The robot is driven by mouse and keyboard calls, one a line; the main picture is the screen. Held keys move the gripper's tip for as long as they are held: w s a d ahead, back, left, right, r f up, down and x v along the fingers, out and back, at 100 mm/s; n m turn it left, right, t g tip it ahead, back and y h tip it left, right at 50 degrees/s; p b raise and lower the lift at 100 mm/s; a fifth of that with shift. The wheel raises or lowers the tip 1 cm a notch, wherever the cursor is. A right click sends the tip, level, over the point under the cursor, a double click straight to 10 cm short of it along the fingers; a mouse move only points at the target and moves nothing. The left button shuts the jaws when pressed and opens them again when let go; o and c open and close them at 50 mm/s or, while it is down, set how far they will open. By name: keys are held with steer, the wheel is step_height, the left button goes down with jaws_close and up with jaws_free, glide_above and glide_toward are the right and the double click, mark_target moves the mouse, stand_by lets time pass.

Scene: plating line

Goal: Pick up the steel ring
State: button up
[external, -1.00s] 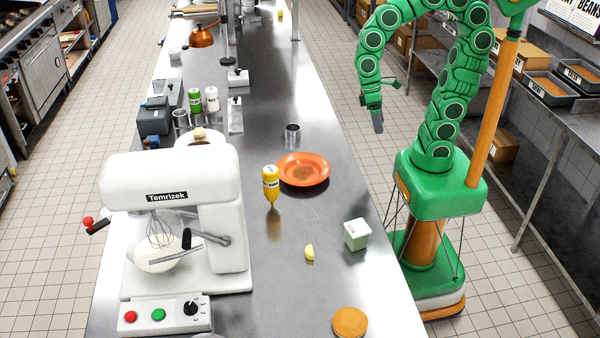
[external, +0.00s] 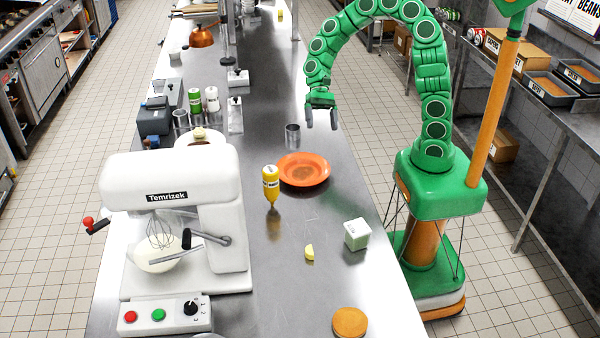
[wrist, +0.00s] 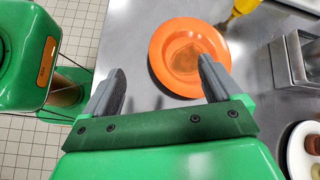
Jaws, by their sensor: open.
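The steel ring (external: 292,134) is a small, upright, hollow grey cylinder. It stands on the steel counter just behind the orange plate (external: 303,169) in the external view. My gripper (external: 322,118) is open and empty, above the counter and a little right of the ring in that view. It is apart from the ring, with its fingers pointing down. In the wrist view my two grey fingers (wrist: 163,90) are spread, with the orange plate (wrist: 165,62) beyond them. I cannot make out the ring in the wrist view; the gripper may hide it.
A pale green box (external: 357,234), a yellow wedge (external: 309,252) and a round orange-brown disc (external: 350,322) lie nearer the camera. A white mixer (external: 170,185) fills the left. The counter's right side is mostly clear.

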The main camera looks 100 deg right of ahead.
steer(key=w+d+f+m+t+y, duration=0.1)
steer(key=w+d+f+m+t, duration=0.3)
steer(key=d, duration=0.4)
steer(key=m+t, duration=0.2)
steer(key=m, duration=0.4)
glide_toward(290, 134)
steer(key=shift+w+a+f, duration=0.15)
steer(key=shift+a+f, duration=0.35)
steer(key=shift+a, duration=0.05)
steer(key=shift+f, duration=0.1)
steer(key=shift+x, duration=3.8)
steer(key=shift+w, duration=0.15)
steer(key=c, duration=1.1)
steer(key=shift+o, duration=0.2)
